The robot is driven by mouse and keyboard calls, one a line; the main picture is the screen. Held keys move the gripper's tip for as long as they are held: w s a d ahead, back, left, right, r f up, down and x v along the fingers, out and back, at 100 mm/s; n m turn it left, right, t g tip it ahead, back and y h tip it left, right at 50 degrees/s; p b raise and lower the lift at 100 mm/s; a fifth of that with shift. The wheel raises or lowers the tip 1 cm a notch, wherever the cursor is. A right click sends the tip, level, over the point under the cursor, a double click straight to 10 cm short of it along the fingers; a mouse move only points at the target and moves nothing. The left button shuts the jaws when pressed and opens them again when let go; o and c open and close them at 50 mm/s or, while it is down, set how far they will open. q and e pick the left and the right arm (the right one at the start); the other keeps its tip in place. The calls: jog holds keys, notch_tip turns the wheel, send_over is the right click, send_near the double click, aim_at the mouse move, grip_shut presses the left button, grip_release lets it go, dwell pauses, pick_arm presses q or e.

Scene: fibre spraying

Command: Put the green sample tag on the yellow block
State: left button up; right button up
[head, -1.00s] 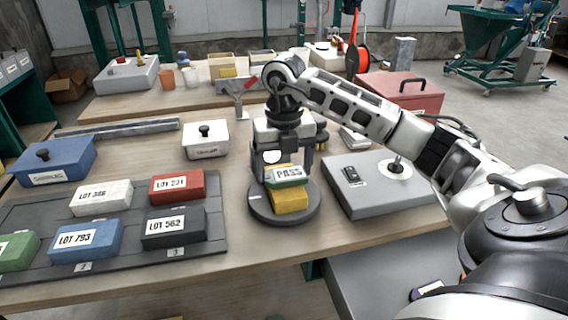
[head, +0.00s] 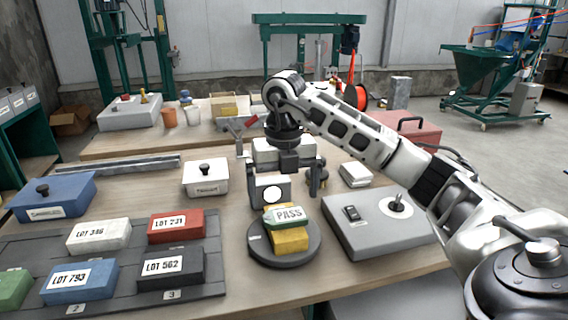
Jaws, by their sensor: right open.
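The green sample tag (head: 286,217), with a white PASS label, lies on top of the yellow block (head: 290,240), a little tilted in the picture. The yellow block rests on a round dark grey turntable (head: 262,249). My right gripper (head: 285,196) is open and empty, its fingers apart above and behind the tag, and it appears clear of it. My left gripper is not in view.
A dark grey tray (head: 206,290) at the left holds several LOT blocks, including a red one (head: 176,226). A grey control box (head: 375,242) stands right of the turntable. A white lidded box (head: 205,177) and a blue box (head: 52,198) stand behind the tray.

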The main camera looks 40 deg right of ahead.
aim_at(284, 213)
pick_arm(q)
jog(key=p, duration=0.2)
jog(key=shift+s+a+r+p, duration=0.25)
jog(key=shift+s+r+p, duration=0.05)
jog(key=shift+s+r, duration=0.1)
pick_arm(e)
notch_tip(284, 213, up, 8)
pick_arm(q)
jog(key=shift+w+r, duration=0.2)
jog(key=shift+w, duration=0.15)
pick_arm(e)
jog(key=shift+f, duration=0.15)
